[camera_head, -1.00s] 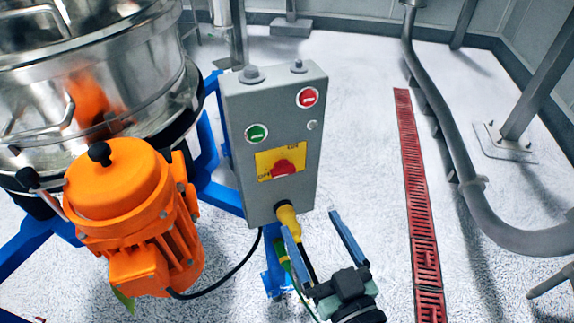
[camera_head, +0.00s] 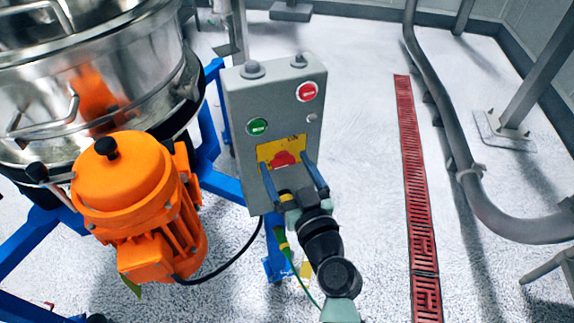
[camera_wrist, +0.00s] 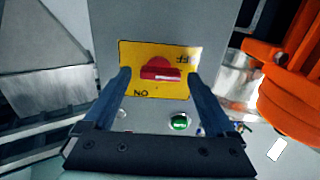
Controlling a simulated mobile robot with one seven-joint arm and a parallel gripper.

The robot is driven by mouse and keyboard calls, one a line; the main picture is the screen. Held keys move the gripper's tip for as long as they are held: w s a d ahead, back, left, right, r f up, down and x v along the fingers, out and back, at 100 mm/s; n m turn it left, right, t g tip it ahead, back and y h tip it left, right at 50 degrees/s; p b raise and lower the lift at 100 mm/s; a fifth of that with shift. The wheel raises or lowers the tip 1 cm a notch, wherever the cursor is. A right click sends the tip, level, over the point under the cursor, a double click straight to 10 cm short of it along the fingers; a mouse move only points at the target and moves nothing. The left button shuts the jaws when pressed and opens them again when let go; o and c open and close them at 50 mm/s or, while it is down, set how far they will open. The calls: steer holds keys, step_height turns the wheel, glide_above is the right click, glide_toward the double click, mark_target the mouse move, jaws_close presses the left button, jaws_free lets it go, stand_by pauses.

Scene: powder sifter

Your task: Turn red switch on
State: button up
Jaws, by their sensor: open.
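The red switch (camera_head: 286,159) is a rotary knob on a yellow plate (camera_head: 268,150) on the front of a grey control box (camera_head: 240,110). In the wrist view the red switch (camera_wrist: 160,73) lies crosswise between my fingers, with "OFF" and "ON" lettering upside down on the yellow plate (camera_wrist: 137,56). My gripper (camera_head: 291,170) is open, with its two blue fingers on either side of the switch; it also shows in the wrist view (camera_wrist: 160,82). The fingers appear apart from the knob. Whether the fingertips touch the plate I cannot tell.
A green button (camera_head: 257,127) and a red button (camera_head: 307,92) sit above the plate. An orange motor (camera_head: 130,190) and a steel sifter drum (camera_head: 90,80) stand to the left on a blue frame (camera_head: 207,150).

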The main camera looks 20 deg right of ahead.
steer(key=shift+c, duration=0.2)
steer(key=c, duration=1.3)
steer(key=shift+c, duration=0.2)
steer(key=shift+m, duration=0.4)
steer(key=m+b, duration=0.1)
steer(key=m, duration=0.2)
steer(key=shift+d+m, duration=0.1)
steer(key=shift+m, duration=0.2)
steer(key=m, duration=0.4)
steer(key=shift+d+m, duration=0.1)
steer(key=shift+m, duration=0.2)
steer(key=m+p, duration=0.1)
steer(key=m, duration=0.3)
steer(key=shift+d+m, duration=0.1)
steer(key=shift+m, duration=0.2)
steer(key=shift+f+m+p, duration=0.1)
steer(key=shift+m+p, duration=0.3)
steer(key=shift+m, duration=1.8)
